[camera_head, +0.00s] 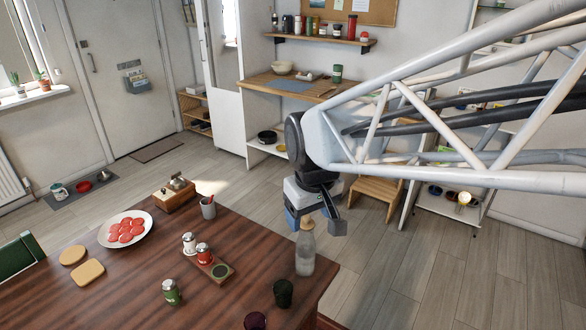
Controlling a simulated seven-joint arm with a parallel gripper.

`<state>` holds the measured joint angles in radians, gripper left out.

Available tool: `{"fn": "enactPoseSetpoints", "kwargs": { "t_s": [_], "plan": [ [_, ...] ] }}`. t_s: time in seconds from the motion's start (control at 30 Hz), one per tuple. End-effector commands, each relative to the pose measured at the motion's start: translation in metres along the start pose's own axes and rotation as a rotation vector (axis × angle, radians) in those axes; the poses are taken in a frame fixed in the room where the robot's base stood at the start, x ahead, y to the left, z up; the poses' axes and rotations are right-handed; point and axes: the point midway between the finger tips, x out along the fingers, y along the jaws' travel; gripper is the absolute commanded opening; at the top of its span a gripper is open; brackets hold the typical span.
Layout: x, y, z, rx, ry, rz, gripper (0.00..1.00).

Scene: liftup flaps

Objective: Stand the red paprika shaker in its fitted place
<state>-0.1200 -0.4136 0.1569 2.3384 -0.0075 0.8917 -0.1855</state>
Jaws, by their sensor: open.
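The red paprika shaker (204,254), with a metal top, appears upright at the middle of a small wooden holder (229,282) on the dark wooden table. I cannot tell how fully it is seated. A white shaker (189,244) stands beside it at the holder's far left end. A round green-marked place (221,271) at the holder's near right end is bare. A green shaker (171,292) stands on the table left of the holder. My gripper (316,222) is open, to the right of the shakers, and looks empty; its fingers are partly hidden.
A corked glass bottle (305,256) stands at the table's right edge, overlapping my gripper in view. Dark cups (283,293) stand at the front. A pencil cup (208,207), a wooden box (175,195) and a plate of red slices (125,229) stand behind. Bare table lies left of the green shaker.

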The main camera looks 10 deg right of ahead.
Motion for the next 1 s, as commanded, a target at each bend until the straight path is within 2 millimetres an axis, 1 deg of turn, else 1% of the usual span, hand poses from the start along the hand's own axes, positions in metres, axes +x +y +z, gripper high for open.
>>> {"fn": "enactPoseSetpoints", "kwargs": {
  "t_s": [0.03,0.3,0.4,0.5,0.6,0.7,1.0],
  "plan": [
    [-0.005,0.003,0.015,0.033,0.008,0.004,0.69],
    [-0.022,0.012,0.085,0.204,0.040,0.022,0.69],
    [-0.024,0.013,0.105,0.255,0.049,0.027,0.69],
    [-0.025,0.014,0.120,0.292,0.056,0.031,0.69],
    [-0.026,0.014,0.129,0.317,0.060,0.033,0.69],
    [-0.025,0.013,0.133,0.327,0.060,0.034,0.69],
    [-0.025,0.013,0.133,0.328,0.060,0.034,0.69]
  ]
}}
